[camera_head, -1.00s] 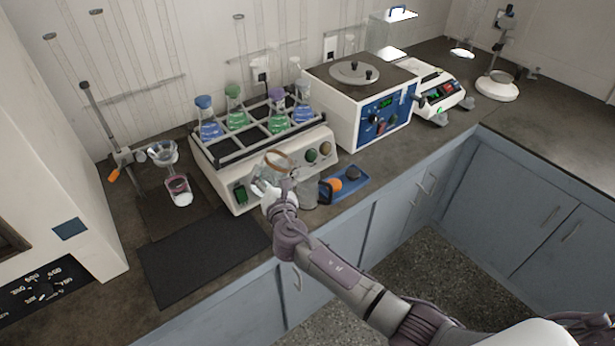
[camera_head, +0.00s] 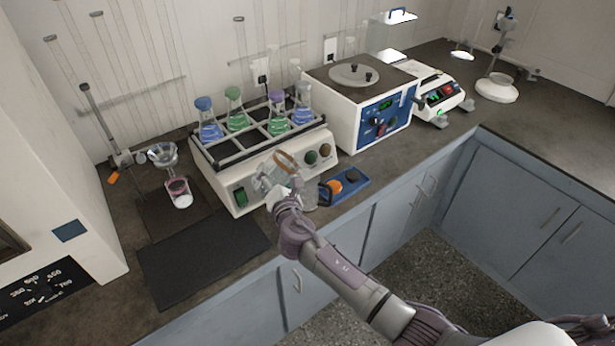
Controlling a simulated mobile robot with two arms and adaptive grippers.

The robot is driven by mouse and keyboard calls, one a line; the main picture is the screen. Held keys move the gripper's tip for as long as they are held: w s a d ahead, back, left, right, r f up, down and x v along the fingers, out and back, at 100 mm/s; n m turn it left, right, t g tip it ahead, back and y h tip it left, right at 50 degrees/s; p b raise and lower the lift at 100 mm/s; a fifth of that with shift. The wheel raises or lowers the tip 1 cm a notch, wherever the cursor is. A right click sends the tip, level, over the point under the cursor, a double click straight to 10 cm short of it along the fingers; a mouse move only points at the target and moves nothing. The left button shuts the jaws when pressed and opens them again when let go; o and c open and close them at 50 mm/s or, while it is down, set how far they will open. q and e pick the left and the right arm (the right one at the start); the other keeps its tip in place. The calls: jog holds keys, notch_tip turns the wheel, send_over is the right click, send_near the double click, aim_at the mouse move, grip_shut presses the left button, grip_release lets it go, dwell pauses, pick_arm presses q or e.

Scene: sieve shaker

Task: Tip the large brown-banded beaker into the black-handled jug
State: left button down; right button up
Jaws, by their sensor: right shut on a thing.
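The brown-banded beaker (camera_head: 270,178) is clear glass with a brown band near its rim. My right gripper (camera_head: 279,193) is shut on it and holds it in the air in front of the shaker, tilted with its rim toward the upper right. The jug (camera_head: 309,196) is clear, with a black handle (camera_head: 325,194) on its right side. It stands on the bench just right of my gripper, partly hidden by the gripper and beaker. I cannot tell what either vessel contains. My left gripper is not in view.
A white shaker (camera_head: 236,180) with several stoppered flasks stands behind. A blue tray (camera_head: 350,184) with an orange item lies right of the jug. A dark mat (camera_head: 203,258) lies clear at the front left. A stand with a funnel (camera_head: 163,156) is farther left.

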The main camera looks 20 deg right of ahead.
jog(key=shift+r+m, duration=0.25)
jog(key=shift+m, duration=0.05)
jog(key=shift+f+m+b, duration=0.8)
jog(key=shift+f+b, duration=0.15)
jog(key=shift+b, duration=0.05)
jog(key=shift+r, duration=0.15)
dwell(0.3)
jog(key=shift+d+r+m+y+p, duration=0.15)
jog(key=shift+r+m+y+p, duration=0.55)
jog(key=shift+m, duration=0.8)
dwell(2.3)
jog(key=shift+d+r+m+p, duration=0.65)
jog(key=shift+r+m+p, duration=0.05)
jog(key=shift+p, duration=0.1)
dwell(1.3)
dwell(0.4)
